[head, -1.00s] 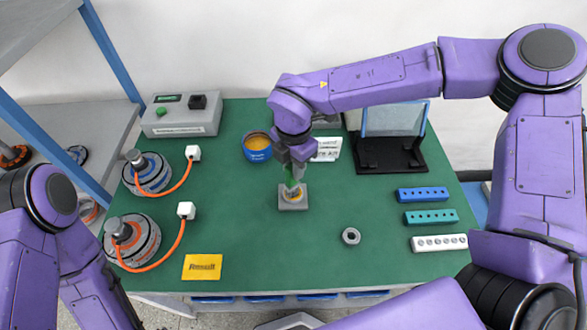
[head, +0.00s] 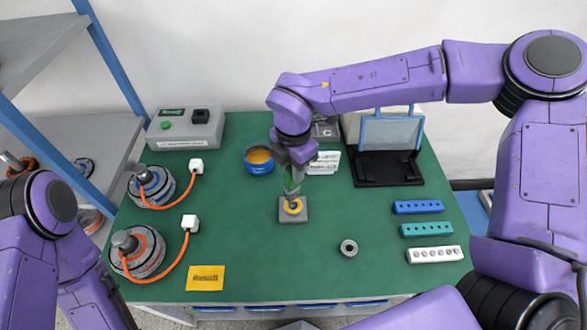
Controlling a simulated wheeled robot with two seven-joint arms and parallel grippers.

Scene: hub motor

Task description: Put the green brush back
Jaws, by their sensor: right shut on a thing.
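My right gripper (head: 293,172) is shut on the green brush (head: 292,184), which points down over the middle of the green bench mat. Only a narrow part of the green brush shows between the fingers and its lower end. A blue cup with an orange-brown filling (head: 259,167) stands behind and left of the gripper. My left gripper is out of view.
Two hub motors (head: 140,258) with orange cables stand at the left. A yellow cloth (head: 206,285) lies at the front. A small grey ring (head: 349,247) and blue, teal and white hole strips (head: 417,207) lie right. A black stand (head: 388,170) and grey control box (head: 185,136) stand behind.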

